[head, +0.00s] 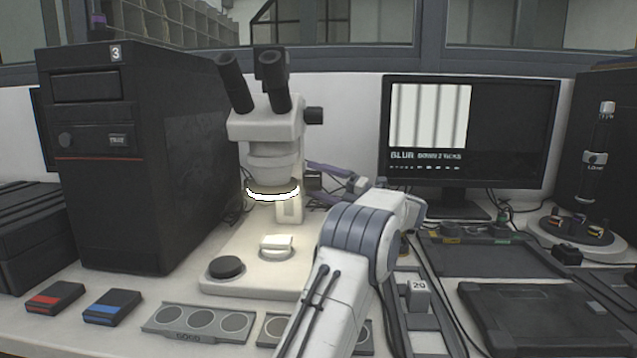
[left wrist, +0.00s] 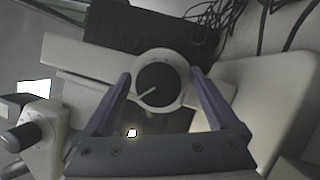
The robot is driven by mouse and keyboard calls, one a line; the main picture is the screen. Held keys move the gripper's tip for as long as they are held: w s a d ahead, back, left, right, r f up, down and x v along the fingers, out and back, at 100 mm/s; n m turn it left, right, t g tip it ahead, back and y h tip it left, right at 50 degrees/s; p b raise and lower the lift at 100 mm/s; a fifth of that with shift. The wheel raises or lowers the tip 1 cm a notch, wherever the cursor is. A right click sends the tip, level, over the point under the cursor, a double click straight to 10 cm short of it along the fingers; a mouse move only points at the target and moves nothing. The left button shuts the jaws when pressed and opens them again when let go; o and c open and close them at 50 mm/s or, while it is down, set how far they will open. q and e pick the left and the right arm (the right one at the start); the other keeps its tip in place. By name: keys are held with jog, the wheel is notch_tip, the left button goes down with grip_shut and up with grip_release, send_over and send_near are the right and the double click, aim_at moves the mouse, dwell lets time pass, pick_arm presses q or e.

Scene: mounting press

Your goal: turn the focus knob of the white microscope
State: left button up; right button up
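The white microscope (head: 272,130) stands behind the bench front, with black eyepieces and a lit ring under its head. Its focus knob (left wrist: 158,84), dark with a white pointer line and a pale collar, shows in the left wrist view. My left gripper (head: 312,181) reaches in from the right of the microscope column. Its two purple fingers are open, one on each side of the knob, with a gap visible on both sides. In the head view the arm and fingers largely hide the knob. My right gripper is in neither view.
A monitor (head: 430,120) behind shows blurred stripes and the word BLUR. Another black knob (head: 313,115) sticks out of the microscope head above the fingers. A tall black case (head: 150,160) stands left. Trays and small boxes crowd the bench front. Cables run behind the knob.

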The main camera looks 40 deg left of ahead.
pick_arm(q)
jog(key=v, duration=0.7)
jog(key=shift+d+p, duration=0.25)
jog(key=shift+p, duration=0.05)
